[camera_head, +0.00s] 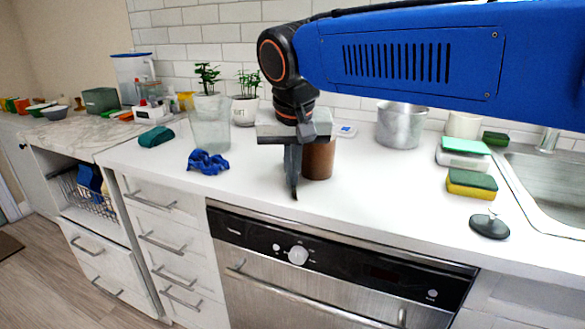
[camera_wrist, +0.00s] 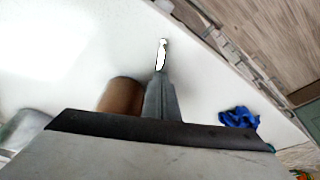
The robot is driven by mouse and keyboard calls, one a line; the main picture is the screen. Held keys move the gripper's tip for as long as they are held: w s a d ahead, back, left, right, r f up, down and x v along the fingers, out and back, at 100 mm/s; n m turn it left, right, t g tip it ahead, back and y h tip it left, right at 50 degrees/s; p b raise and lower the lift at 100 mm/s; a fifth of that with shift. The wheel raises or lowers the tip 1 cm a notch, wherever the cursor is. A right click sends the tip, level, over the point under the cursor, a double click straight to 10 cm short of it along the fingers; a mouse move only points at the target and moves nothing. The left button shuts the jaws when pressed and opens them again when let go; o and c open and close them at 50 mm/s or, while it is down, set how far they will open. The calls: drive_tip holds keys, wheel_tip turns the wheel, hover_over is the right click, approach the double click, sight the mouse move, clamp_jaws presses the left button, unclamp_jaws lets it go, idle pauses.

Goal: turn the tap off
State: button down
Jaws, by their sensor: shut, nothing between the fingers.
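A metal tap (camera_head: 548,140) stands at the back edge of the sink (camera_head: 540,178) at the far right of the head view. Only its lower part shows; my blue arm covers what is above it. I cannot see its handle or whether water runs. My gripper (camera_head: 294,192) points down over the white counter, well to the left of the sink. Its fingers are together and empty, beside a brown cylinder (camera_head: 319,160). In the wrist view the closed fingers (camera_wrist: 161,70) are over bare counter, and the tap does not show.
A glass container (camera_head: 210,125) and a blue cloth (camera_head: 208,163) are left. The front counter strip is mostly clear.

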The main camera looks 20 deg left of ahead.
sight(294, 197)
drive_tip(key=s, duration=0.1)
drive_tip(key=s+d, duration=0.1)
drive_tip(key=s, duration=0.1)
drive_tip(key=s+d, duration=0.1)
drive_tip(key=s, duration=0.1)
drive_tip(key=shift+s+d, duration=0.1)
drive_tip(key=shift+s, duration=0.15)
drive_tip(key=shift+r, duration=0.15)
